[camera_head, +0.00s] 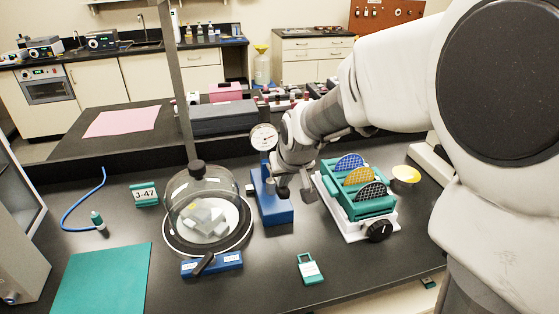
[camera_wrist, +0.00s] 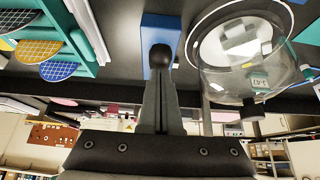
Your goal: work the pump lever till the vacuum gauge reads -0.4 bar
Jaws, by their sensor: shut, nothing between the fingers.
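The blue vacuum pump (camera_head: 275,210) stands on the black bench, right of the glass bell jar (camera_head: 205,205). Its round white gauge (camera_head: 264,137) faces me behind the pump; its needle is too small to read. My gripper (camera_wrist: 160,78) is shut and empty, pointing at the pump. In the wrist view, the lever's black ball knob (camera_wrist: 160,55) shows right at my fingertips, over the blue base (camera_wrist: 161,28). I cannot tell whether the fingers touch it. My arm and wrist hide much of the lever in the head view.
A green rack of patterned discs (camera_head: 358,200) stands close right of my gripper. A blue valve block (camera_head: 211,264) with a black handle sits before the bell jar. A green tag (camera_head: 310,269) lies in front. A green mat (camera_head: 100,280) lies at left. A grey post rises behind the jar.

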